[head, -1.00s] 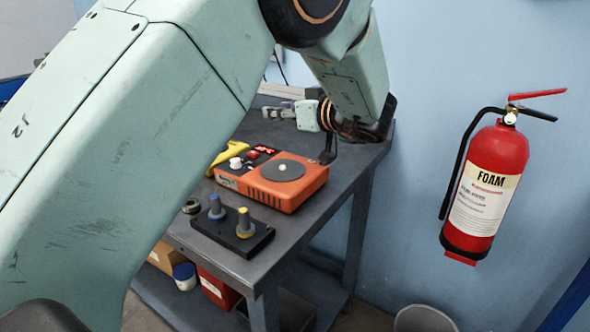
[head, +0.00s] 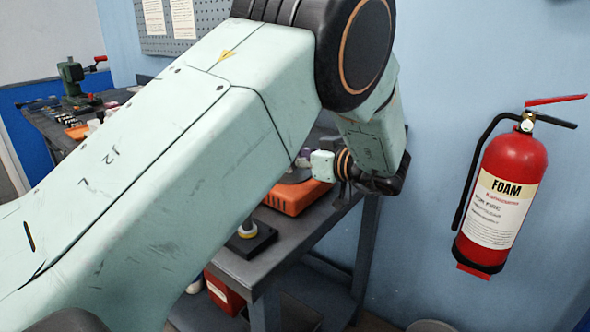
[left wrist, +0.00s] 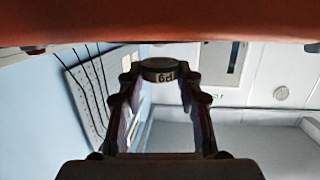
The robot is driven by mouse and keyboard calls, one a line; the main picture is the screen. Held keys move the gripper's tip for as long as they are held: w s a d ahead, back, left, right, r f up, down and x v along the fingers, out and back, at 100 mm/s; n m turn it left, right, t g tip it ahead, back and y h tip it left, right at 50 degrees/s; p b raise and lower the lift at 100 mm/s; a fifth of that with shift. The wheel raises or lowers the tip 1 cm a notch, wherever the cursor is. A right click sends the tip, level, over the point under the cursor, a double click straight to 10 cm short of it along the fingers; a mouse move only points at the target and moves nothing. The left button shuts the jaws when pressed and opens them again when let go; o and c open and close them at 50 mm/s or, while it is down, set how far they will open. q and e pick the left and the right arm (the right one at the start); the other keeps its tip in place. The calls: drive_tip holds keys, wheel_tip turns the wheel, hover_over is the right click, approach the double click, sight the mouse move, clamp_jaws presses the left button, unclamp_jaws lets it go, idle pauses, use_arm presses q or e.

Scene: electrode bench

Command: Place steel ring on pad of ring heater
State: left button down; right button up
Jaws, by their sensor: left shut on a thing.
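The orange ring heater (head: 297,198) stands on the bench, partly hidden behind my left arm. A strip of its round grey pad (head: 296,177) shows. My left gripper (left wrist: 160,78) is shut on a short, round, dark metal ring with a pale label (left wrist: 158,71), which I take for the steel ring. In the head view the wrist is beside and over the heater's right end, and the fingers are mostly hidden by the arm. The heater's orange body (left wrist: 160,22) fills the top of the left wrist view. Whether the ring touches the pad cannot be told.
A dark block with a knob (head: 248,238) sits in front of the heater near the bench edge (head: 262,268). A green machine with a red handle (head: 75,78) stands on the far left part of the bench. A red fire extinguisher (head: 505,200) hangs on the wall at right.

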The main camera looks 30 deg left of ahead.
use_arm(q)
wheel_tip(320, 180, down, 2)
drive_tip(key=shift+s+d+f+b, duration=0.1)
drive_tip(key=shift+s+d+b, duration=0.05)
drive_tip(key=shift+b, duration=0.15)
drive_tip(key=shift+d, duration=0.1)
drive_tip(key=shift+w, duration=0.2)
drive_tip(key=shift+f, duration=0.1)
drive_tip(key=c, duration=0.9)
unclamp_jaws()
drive_tip(key=shift+s, duration=0.15)
